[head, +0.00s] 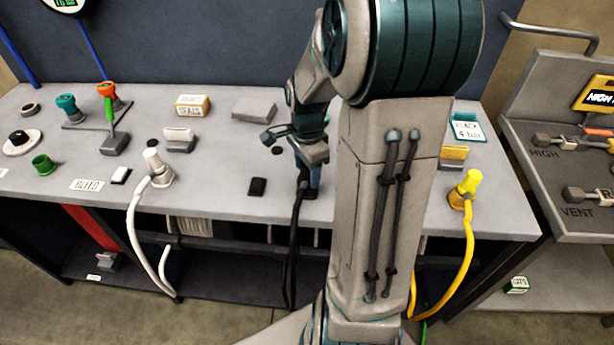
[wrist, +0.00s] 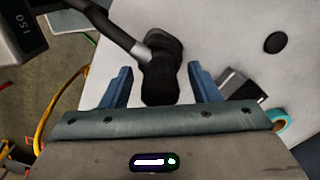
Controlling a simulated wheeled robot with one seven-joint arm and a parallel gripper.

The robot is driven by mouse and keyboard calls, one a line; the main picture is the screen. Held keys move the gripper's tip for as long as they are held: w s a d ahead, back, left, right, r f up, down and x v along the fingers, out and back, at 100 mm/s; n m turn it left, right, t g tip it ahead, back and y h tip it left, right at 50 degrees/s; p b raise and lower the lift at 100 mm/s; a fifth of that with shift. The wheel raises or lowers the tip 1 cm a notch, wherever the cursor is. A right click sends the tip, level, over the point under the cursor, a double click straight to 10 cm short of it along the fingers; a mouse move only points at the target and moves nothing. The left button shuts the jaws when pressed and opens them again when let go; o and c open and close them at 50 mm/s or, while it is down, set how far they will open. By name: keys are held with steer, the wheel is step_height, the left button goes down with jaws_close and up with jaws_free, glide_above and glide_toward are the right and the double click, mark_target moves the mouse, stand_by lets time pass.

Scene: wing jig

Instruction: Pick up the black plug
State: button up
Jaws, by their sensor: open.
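The black plug (wrist: 162,82) is in the middle of the wrist view, with its black cable running up and to the left. My gripper (wrist: 160,84) is open, with one blue finger on each side of the plug. A gap shows between the plug and each finger. In the head view my gripper (head: 309,182) is low over the front part of the grey bench, and the black cable (head: 296,230) hangs over the front edge below it. In that view the plug itself is mostly hidden by my gripper.
The white plug (head: 154,168) stands left on the bench (head: 225,190), and the yellow plug (head: 468,187) stands right, both with hanging cables. A small black block (head: 257,187) lies left of my gripper. A panel (head: 560,165) marked HIGH and VENT is at far right.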

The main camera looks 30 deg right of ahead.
steer(key=c, duration=0.9)
steer(key=shift+r, duration=0.1)
steer(key=shift+r, duration=0.45)
steer(key=r, duration=0.2)
steer(key=d+r, duration=0.1)
steer(key=shift+s+r+b, duration=0.3)
steer(key=shift+b, duration=0.1)
steer(key=shift+s+d+r+p, duration=0.25)
steer(key=shift+s+d+r, duration=0.75)
steer(key=shift+d+r, duration=0.5)
steer(key=shift+s+d+r+p, duration=0.2)
steer(key=shift+s+d+r, duration=0.85)
steer(key=shift+d+r, duration=0.45)
steer(key=shift+s+d+r+p, duration=0.25)
steer(key=shift+s+d+r, duration=0.9)
steer(key=shift+r, duration=0.55)
steer(key=shift+w+d, duration=0.1)
steer(key=shift+w, duration=0.1)
